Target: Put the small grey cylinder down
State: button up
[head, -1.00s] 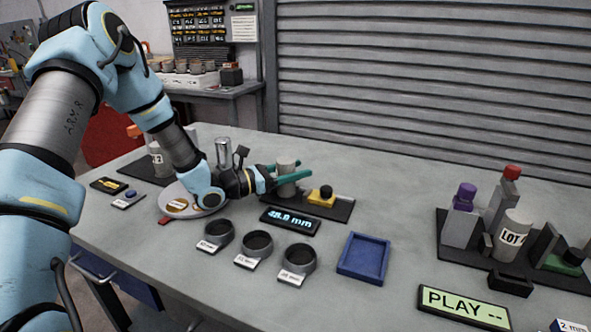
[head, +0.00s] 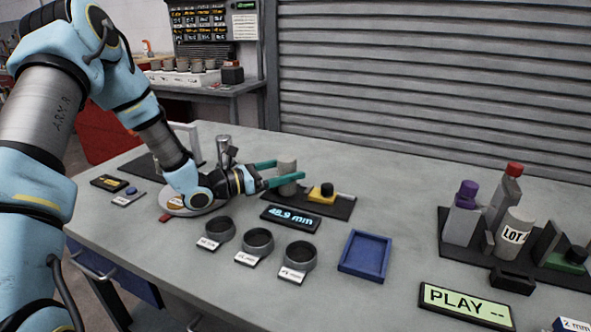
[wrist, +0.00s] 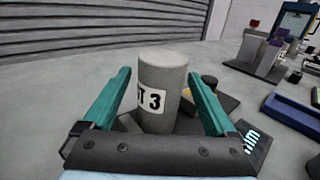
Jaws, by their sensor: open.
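The small grey cylinder (head: 287,174) stands upright on the dark base plate (head: 335,208), beside a yellow block. In the wrist view the cylinder (wrist: 163,75) carries a white label ending in "T 3". My gripper (head: 290,170) has teal fingers, one on each side of the cylinder. It is open, and the wrist view shows gaps between the cylinder and both fingers (wrist: 160,78). The cylinder's foot is partly hidden by the gripper.
The yellow block with a black knob (head: 322,194) sits right of the cylinder. A display reading about 48.9 mm (head: 290,219) lies in front. Several dark rings (head: 259,242) and a blue tray (head: 365,256) stand nearer. The table behind the plate is clear.

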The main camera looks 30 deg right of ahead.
jog(key=a, duration=0.3)
jog(key=a+b, duration=0.1)
jog(key=a, duration=0.2)
jog(key=w+a, duration=0.1)
jog(key=a, duration=0.2)
